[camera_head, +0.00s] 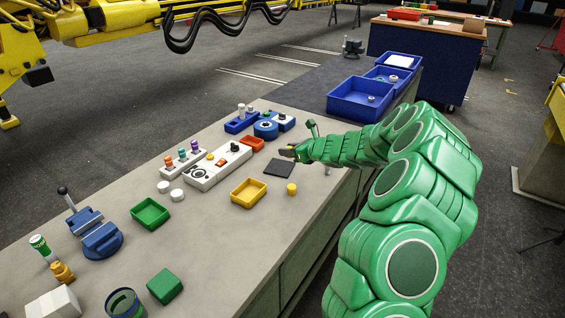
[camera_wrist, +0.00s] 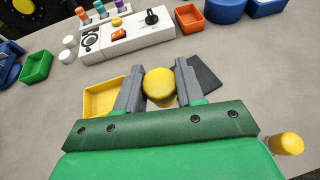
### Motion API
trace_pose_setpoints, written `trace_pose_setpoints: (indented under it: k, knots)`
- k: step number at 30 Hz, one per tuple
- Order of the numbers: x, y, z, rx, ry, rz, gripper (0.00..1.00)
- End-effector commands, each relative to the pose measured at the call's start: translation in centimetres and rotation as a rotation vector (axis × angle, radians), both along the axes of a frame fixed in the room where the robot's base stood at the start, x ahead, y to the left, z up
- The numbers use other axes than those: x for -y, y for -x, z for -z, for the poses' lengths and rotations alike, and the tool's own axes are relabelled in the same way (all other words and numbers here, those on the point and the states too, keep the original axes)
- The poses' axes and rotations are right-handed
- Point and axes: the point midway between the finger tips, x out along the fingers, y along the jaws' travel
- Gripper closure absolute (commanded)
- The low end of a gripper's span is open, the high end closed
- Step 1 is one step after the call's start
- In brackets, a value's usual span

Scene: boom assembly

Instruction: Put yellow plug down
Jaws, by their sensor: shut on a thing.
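My gripper (camera_head: 286,152) is stretched out over the grey workbench, above the far side of a dark square pad (camera_head: 279,168). In the wrist view its two grey fingers (camera_wrist: 158,88) are closed around a round yellow plug (camera_wrist: 158,82), seen from its top. The pad shows partly behind the right finger (camera_wrist: 205,72). In the head view the held plug is mostly hidden by the gripper. Another yellow cylinder (camera_head: 292,189) stands on the bench beside the pad. A yellow cylinder also shows at the wrist view's lower right (camera_wrist: 287,143); I cannot tell if it is the same one.
A yellow tray (camera_head: 248,204) lies left of the pad, partly behind the left finger in the wrist view. An orange tray (camera_head: 252,144), a white control box (camera_head: 217,166) and a green tray (camera_head: 150,214) stand farther off. Blue bins (camera_head: 361,98) stand at the back.

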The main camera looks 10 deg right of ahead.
Motion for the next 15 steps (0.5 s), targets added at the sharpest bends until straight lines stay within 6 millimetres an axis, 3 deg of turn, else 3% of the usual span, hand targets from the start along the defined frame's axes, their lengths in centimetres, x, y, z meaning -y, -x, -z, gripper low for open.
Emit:
trace_pose_setpoints:
  k: [15]
  knots:
    - [0.2,-5.3,2.6,-0.003,0.001,-0.001,0.95]
